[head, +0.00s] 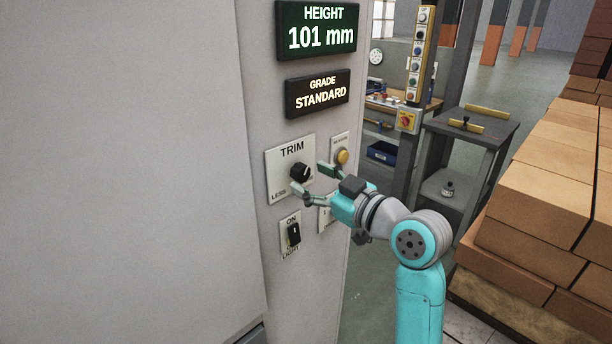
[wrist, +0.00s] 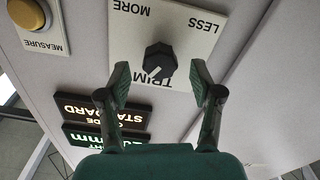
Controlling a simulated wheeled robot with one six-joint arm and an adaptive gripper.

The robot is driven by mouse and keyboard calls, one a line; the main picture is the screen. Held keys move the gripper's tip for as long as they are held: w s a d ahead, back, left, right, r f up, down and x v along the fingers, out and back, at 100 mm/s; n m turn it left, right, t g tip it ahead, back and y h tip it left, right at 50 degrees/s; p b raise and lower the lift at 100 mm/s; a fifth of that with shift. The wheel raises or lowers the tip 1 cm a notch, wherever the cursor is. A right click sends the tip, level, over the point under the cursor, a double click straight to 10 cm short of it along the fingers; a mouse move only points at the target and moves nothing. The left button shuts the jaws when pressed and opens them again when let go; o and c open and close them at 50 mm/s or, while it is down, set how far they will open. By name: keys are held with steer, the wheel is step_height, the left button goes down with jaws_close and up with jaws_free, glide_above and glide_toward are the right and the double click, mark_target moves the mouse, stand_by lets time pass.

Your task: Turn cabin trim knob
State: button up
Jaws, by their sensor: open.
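The black trim knob (head: 301,172) sits on a white plate marked TRIM (head: 279,162) on the grey cabin panel. In the wrist view the knob (wrist: 160,60) shows a pale pointer line, with LESS and MORE printed on its plate (wrist: 195,40). My gripper (head: 312,177) is open in front of the knob. In the wrist view the fingertips of my gripper (wrist: 160,82) stand on either side of the knob's lower part, with a visible gap on each side. Whether the tips reach as deep as the knob is hard to tell.
A yellow MEASURE button (head: 342,156) is right of the knob; a light switch (head: 293,234) is below. Displays read HEIGHT 101 mm (head: 316,27) and GRADE STANDARD (head: 318,93). Stacked bricks (head: 545,190) and a grey stand (head: 470,135) are at the right.

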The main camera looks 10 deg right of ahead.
steer(key=v, duration=0.9)
steer(key=shift+s, duration=0.2)
steer(key=shift+d+f, duration=0.1)
steer(key=s+f+m+h, duration=0.4)
steer(key=s+f+m, duration=0.15)
steer(key=f, duration=0.75)
steer(key=s+f+m+h, duration=0.35)
steer(key=s+f, duration=0.35)
steer(key=f, duration=0.6)
steer(key=s+f, duration=0.2)
steer(key=s, duration=1.2)
steer(key=s+f+h, duration=0.1)
steer(key=s+f, duration=0.2)
steer(key=s, duration=1.1)
steer(key=shift+s+a+g, duration=0.35)
steer(key=shift+s+g, duration=0.05)
steer(key=shift+f+h, duration=0.1)
steer(key=shift+h, duration=0.15)
